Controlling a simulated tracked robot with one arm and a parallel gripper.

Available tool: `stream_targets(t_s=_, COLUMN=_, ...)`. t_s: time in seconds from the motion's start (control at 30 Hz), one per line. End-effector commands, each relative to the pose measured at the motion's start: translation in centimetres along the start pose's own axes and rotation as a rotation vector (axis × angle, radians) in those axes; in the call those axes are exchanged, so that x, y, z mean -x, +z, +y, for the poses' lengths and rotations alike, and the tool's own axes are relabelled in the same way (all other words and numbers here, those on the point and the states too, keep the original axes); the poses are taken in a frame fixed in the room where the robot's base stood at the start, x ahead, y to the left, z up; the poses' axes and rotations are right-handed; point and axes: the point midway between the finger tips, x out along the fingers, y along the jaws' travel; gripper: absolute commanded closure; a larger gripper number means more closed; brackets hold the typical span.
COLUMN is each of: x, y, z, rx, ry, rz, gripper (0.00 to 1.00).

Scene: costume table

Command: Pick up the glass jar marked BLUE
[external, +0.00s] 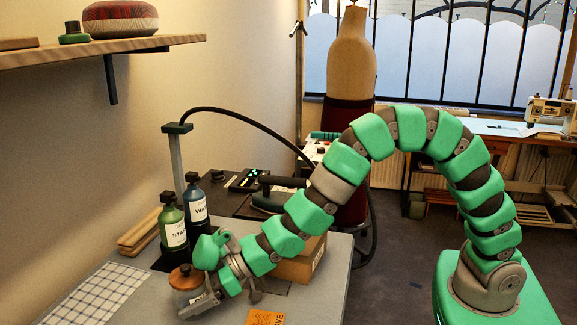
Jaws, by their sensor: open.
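A small glass jar (186,279) with a brown round lid stands on the grey table near its left front part. Its lower part is partly covered by my gripper, and I cannot read any label on it. My gripper (208,298) is open and points down and left, low over the table, right beside the jar. I cannot tell whether a finger touches the jar. No word BLUE can be read in this view.
A green bottle (172,222) and a dark blue bottle (196,202) stand just behind the jar. A cardboard box (299,266) sits behind my arm. A checked cloth (98,299) lies left, an orange packet (265,317) at the front. A shelf (110,47) hangs upper left.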

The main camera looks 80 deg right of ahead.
Motion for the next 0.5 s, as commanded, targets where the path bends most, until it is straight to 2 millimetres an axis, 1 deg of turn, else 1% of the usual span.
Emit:
stream_targets(t_s=0.03, x=0.01, y=-0.01, z=0.01, rx=0.0, ry=0.0, rz=0.0, gripper=0.14)
stream_targets(t_s=0.07, x=0.01, y=-0.01, z=0.01, rx=0.0, ry=0.0, rz=0.0, gripper=0.22)
stream_targets(t_s=0.1, x=0.01, y=-0.01, z=0.02, rx=0.0, ry=0.0, rz=0.0, gripper=0.34)
stream_targets(t_s=0.17, x=0.01, y=-0.01, z=0.02, rx=0.0, ry=0.0, rz=0.0, gripper=0.5)
stream_targets(t_s=0.2, x=0.01, y=-0.01, z=0.03, rx=0.0, ry=0.0, rz=0.0, gripper=0.61)
stream_targets(t_s=0.27, x=0.01, y=-0.01, z=0.03, rx=0.0, ry=0.0, rz=0.0, gripper=0.78)
stream_targets(t_s=0.3, x=0.02, y=-0.04, z=0.03, rx=0.0, ry=0.0, rz=0.001, gripper=0.81)
stream_targets(t_s=0.5, x=0.04, y=-0.09, z=0.05, rx=0.0, ry=0.001, rz=0.001, gripper=0.81)
